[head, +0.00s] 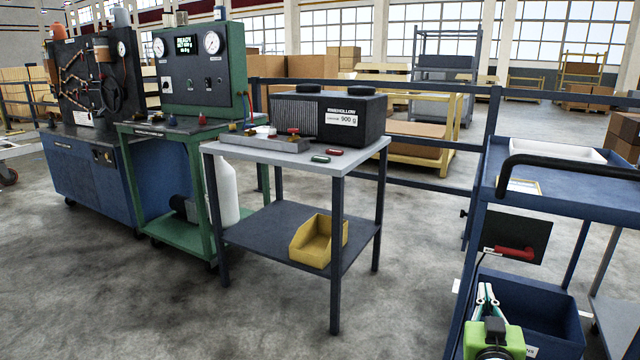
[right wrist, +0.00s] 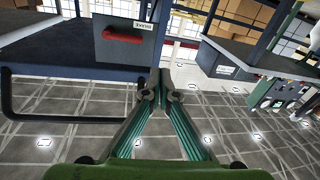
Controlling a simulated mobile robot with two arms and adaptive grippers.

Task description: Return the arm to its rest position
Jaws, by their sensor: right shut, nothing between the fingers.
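My right gripper (head: 486,289) shows low at the right of the head view, with its green body below and its thin fingers pointing up. The fingers are shut with nothing between them. In the right wrist view its fingertips (right wrist: 160,82) meet over the grey floor. It is in front of the blue trolley (head: 600,188), below a dark panel with a red handle (head: 515,252). The red handle also shows in the right wrist view (right wrist: 122,35), apart from the fingers. My left gripper is not in view.
A black push bar (head: 570,163) crosses the trolley's top, and a blue bin (head: 540,318) is low on it. A grey table (head: 352,158) carries a black box (head: 328,115); a yellow bin (head: 318,240) is on its shelf. Floor between table and trolley is clear.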

